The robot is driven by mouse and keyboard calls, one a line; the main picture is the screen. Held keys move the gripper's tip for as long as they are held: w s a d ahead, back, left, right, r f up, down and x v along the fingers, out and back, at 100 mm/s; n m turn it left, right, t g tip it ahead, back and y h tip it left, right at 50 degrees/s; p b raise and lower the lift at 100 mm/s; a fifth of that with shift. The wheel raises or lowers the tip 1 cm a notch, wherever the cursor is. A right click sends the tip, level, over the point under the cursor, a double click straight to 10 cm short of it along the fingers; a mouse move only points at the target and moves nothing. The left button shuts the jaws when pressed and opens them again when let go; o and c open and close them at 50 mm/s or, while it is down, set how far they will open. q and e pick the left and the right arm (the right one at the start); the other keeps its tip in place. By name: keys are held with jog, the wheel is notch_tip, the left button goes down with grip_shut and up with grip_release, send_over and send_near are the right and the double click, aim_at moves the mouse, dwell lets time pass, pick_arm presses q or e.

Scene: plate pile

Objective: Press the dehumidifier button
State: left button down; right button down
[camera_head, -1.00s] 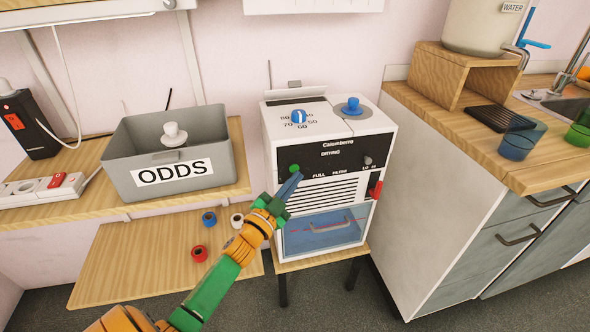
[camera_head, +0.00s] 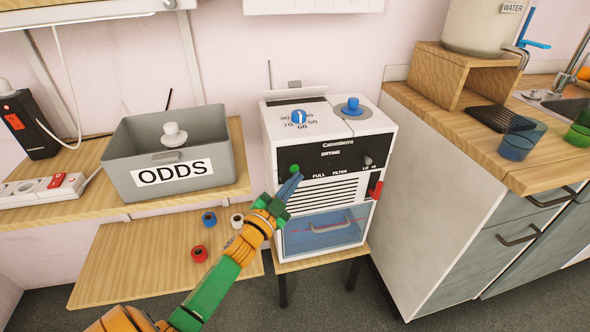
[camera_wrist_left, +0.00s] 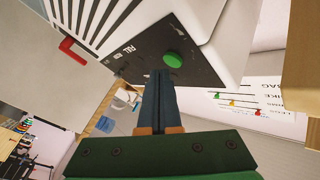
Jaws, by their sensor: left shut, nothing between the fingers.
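The dehumidifier (camera_head: 330,128) is a white box with a black front panel, standing on a small stool. Its green round button (camera_head: 294,171) is on the left of the panel; it shows large in the left wrist view (camera_wrist_left: 173,59). My left gripper (camera_head: 296,177) is shut and empty. Its fingertips are at the button's lower right edge in the head view. In the left wrist view the fingertips lie just below the button, with a small gap in the picture; I cannot tell whether they touch. My right gripper is not in view.
A blue dial (camera_head: 299,117) and a blue knob (camera_head: 352,105) are on top of the dehumidifier, and a red lever (camera_head: 375,190) is on its right. A grey ODDS bin (camera_head: 115,163) stands left, a wooden-topped counter (camera_head: 440,122) right. Tape rolls lie on the low shelf (camera_head: 135,262).

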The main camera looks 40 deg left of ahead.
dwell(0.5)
pick_arm(q)
jog(key=shift+w+a, duration=0.3)
jog(key=shift+a, duration=0.05)
dwell(0.4)
jog(key=shift+s+d, duration=0.3)
jog(key=shift+d, duration=0.05)
jog(key=s+d+p, duration=0.3)
jog(key=s+d, duration=0.1)
jog(key=shift+d, duration=0.3)
